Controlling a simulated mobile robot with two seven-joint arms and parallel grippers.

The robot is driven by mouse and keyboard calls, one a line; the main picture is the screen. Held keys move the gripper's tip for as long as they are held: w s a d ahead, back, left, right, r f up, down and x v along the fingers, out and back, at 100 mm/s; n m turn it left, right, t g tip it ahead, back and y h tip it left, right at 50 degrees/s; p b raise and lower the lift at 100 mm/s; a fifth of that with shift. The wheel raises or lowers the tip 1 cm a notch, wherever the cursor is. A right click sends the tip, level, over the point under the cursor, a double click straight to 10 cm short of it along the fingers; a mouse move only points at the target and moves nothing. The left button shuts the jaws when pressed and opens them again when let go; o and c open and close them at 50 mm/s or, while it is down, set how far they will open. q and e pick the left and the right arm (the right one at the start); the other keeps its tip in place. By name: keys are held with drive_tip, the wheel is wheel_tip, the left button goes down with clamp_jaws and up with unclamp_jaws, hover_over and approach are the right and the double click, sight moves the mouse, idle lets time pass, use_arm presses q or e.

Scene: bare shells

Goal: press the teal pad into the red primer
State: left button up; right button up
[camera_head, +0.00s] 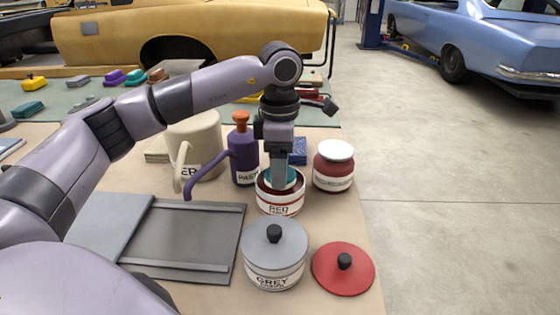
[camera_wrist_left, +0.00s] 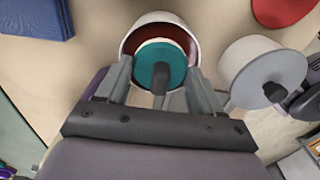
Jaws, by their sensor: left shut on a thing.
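The teal pad (camera_wrist_left: 160,60) is a round disc with a dark knob on top. My left gripper (camera_wrist_left: 160,98) is shut on the pad's knob and points straight down. In the head view my left gripper (camera_head: 279,178) hides much of the teal pad (camera_head: 290,180). The red primer (camera_head: 280,204) is an open white pot with a red band and a label; its red inside shows in the left wrist view (camera_wrist_left: 186,40). The pad is inside the pot's mouth; whether it touches the paint is hidden. My right gripper is not seen.
A grey primer pot (camera_head: 273,265) with its lid on and a loose red lid (camera_head: 343,268) lie in front. A red jar (camera_head: 333,167) stands to the right. A purple bottle (camera_head: 243,155), a beige can (camera_head: 197,148) and a grey tray (camera_head: 185,240) are to the left.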

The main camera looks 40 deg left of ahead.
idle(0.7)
use_arm(q)
drive_tip(key=shift+f+b, duration=0.35)
drive_tip(key=shift+f, duration=0.1)
idle(1.2)
drive_tip(key=shift+r+p, duration=0.25)
drive_tip(key=shift+p, duration=0.1)
drive_tip(key=shift+r+p, duration=2.45)
drive_tip(key=shift+r, duration=0.85)
